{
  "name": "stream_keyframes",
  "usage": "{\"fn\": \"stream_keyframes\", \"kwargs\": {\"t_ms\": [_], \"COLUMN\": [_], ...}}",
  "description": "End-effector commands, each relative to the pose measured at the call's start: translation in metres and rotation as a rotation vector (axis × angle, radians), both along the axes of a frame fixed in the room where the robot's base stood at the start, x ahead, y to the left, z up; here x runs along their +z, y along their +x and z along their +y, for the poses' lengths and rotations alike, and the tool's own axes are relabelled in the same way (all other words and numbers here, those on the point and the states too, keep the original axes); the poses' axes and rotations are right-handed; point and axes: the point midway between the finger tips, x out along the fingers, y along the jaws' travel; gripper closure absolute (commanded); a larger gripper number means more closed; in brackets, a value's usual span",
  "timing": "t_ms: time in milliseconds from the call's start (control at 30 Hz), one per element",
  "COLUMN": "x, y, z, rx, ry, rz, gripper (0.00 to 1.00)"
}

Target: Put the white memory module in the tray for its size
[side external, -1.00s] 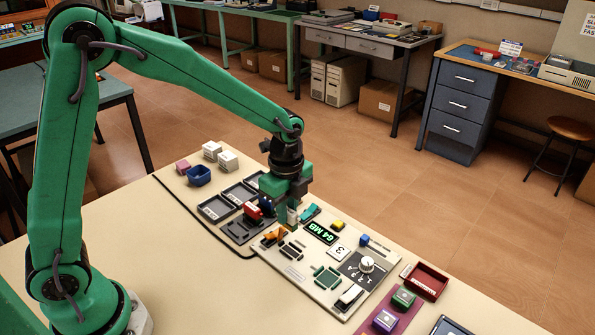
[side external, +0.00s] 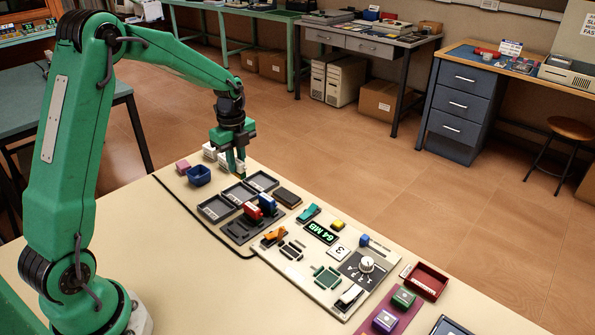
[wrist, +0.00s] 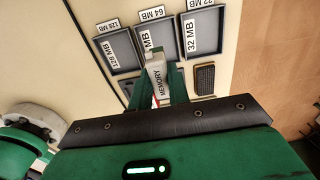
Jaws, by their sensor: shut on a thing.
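My gripper (side external: 237,174) is shut on the white memory module (wrist: 156,75), whose side reads "MEMORY" in the wrist view. The module is held above the table, near the trays. In the wrist view its far end overlaps the lower edge of the middle tray. Three grey trays stand in a row: 128 MB (wrist: 118,50) at left, 64 MB (wrist: 178,22) in the middle, 32 MB (wrist: 207,30) at right. They look empty in the side view.
A dark rack (side external: 238,232) holds red and blue modules just in front of the trays. A brown-black block (side external: 287,197) lies right of them. A blue bin (side external: 199,175) and white boxes (side external: 210,151) stand behind. The control board (side external: 300,270) is to the right.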

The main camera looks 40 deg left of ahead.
Motion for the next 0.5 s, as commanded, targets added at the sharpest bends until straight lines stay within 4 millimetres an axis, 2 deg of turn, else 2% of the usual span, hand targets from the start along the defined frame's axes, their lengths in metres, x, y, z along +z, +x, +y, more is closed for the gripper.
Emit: {"fn": "stream_keyframes", "kwargs": {"t_ms": [100,500], "x": [0.0002,-0.0062], "y": [-0.0004,-0.0008], "z": [0.0052,0.0047], "rx": [0.0,-0.001], "ry": [0.0,-0.001], "rz": [0.0,0.002], "gripper": [0.99,0.99]}}
